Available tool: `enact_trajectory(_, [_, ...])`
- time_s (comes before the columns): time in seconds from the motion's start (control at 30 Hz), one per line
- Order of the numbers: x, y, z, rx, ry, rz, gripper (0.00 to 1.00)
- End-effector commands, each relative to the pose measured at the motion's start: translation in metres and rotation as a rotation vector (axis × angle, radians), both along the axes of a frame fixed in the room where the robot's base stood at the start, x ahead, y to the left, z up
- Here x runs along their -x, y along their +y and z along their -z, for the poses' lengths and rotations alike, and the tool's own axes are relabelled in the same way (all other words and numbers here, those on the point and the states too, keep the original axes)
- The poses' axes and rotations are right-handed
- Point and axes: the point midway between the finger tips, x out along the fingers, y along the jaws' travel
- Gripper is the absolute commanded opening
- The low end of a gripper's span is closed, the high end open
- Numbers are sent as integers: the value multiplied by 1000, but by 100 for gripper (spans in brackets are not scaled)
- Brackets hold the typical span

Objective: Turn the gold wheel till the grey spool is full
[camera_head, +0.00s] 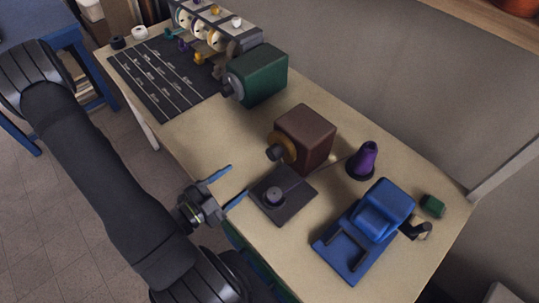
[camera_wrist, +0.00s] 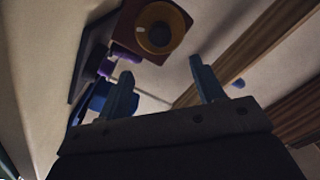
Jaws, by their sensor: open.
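The gold wheel (camera_head: 289,147) is on the front of a brown box (camera_head: 312,134) in the head view. In the wrist view the gold wheel (camera_wrist: 146,18) shows face-on at the top, with a pale mark on its left side. The grey spool (camera_head: 274,195) stands upright on a dark square base (camera_head: 297,197) in front of the box; how full it is, I cannot tell. A thin line runs from near the spool toward a purple cone (camera_head: 364,160). My gripper (camera_head: 228,188) is open and empty, left of the spool base and apart from the wheel.
A blue device (camera_head: 382,207) with a side handle stands at right, near a small green block (camera_head: 433,206). A green box (camera_head: 262,72) stands behind the brown box. A dark mat (camera_head: 160,80) and a rack of spools (camera_head: 215,28) lie farther back. Bare tabletop (camera_head: 200,130) lies left of the brown box.

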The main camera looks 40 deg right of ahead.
Motion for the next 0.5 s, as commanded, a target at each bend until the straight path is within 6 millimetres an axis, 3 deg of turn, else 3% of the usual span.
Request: enact_trajectory(0.5, [1,-44,0,-2,-2,5,61])
